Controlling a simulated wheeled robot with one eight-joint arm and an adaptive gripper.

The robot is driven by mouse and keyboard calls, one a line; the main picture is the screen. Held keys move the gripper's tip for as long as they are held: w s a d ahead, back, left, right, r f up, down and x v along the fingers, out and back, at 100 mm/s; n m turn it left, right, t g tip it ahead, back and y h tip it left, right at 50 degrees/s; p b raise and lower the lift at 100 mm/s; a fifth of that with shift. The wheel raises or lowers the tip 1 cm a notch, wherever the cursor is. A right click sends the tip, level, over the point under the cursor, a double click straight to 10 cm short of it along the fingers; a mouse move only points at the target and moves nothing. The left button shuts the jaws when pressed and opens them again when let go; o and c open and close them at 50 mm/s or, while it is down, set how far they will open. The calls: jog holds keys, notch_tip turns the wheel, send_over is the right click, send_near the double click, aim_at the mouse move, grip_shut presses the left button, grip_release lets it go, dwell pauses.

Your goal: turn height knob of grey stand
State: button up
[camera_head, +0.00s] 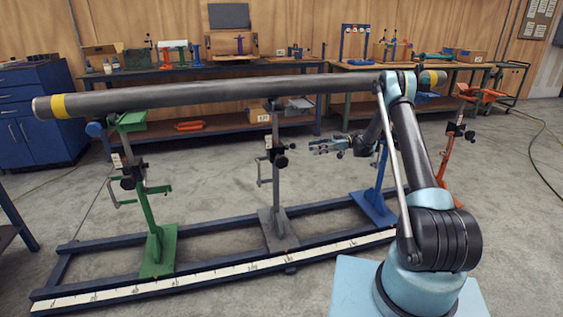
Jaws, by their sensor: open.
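The grey stand (276,222) stands upright in the middle of the floor rail frame, under the long pipe (220,93). Its dark height knob (282,161) sits partway up the post, with a small crank or clamp beside it. My gripper (314,147) is open and empty, to the right of the knob and apart from it in the picture. Its fingers point left toward the grey stand. How far the gripper is from the knob in depth is hard to tell.
A green stand (156,245) is at left, a blue stand (374,206) behind my arm, and an orange stand (455,150) at far right. The pipe crosses above the gripper. The rail frame (120,290) lies low on the floor. Workbenches (190,72) line the back wall.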

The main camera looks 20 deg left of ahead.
notch_tip(320, 180, down, 4)
jog(key=n, duration=0.1)
send_near(275, 160)
jog(key=shift+g, duration=0.4)
jog(key=x, duration=0.6)
jog(key=shift+a+f, duration=0.1)
jog(key=shift+a, duration=0.35)
jog(key=shift+c, duration=0.3)
grip_shut()
